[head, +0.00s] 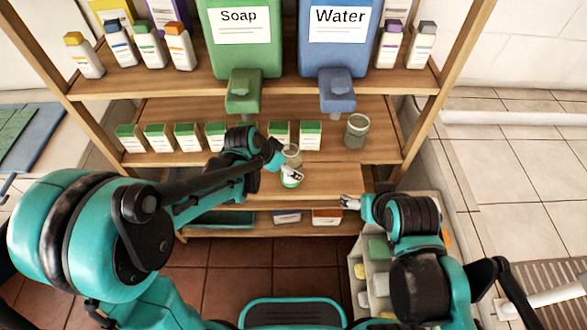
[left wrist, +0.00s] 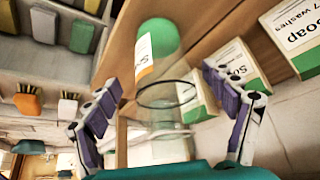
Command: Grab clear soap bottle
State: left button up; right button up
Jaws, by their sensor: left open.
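A clear bottle (head: 292,152) stands at the front of the middle shelf in the head view, partly hidden by my left gripper (head: 283,162). In the left wrist view the see-through bottle (left wrist: 168,112) shows between the two fingers of my left gripper (left wrist: 163,85). The fingers are apart, one on each side of it, and I cannot tell whether either touches it. A rounded green part (left wrist: 157,38) with a white label shows beyond it. My right gripper (head: 350,201) is low at the right of the shelf front; its jaw state is unclear.
Several green-and-white soap boxes (head: 159,138) line the shelf, close beside the bottle. Another clear jar (head: 357,130) stands to the right. Green Soap (head: 238,60) and blue Water (head: 338,60) dispensers overhang from the shelf above. A compartment caddy (head: 358,283) stands at lower right.

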pick_arm(q)
jog(key=b+x, duration=0.2)
jog(key=x, duration=0.2)
jog(key=shift+w+d+f, duration=0.1)
jog(key=shift+w+f, duration=0.1)
jog(key=shift+w, duration=0.1)
jog(key=shift+r, duration=0.1)
jog(key=c, duration=1.3)
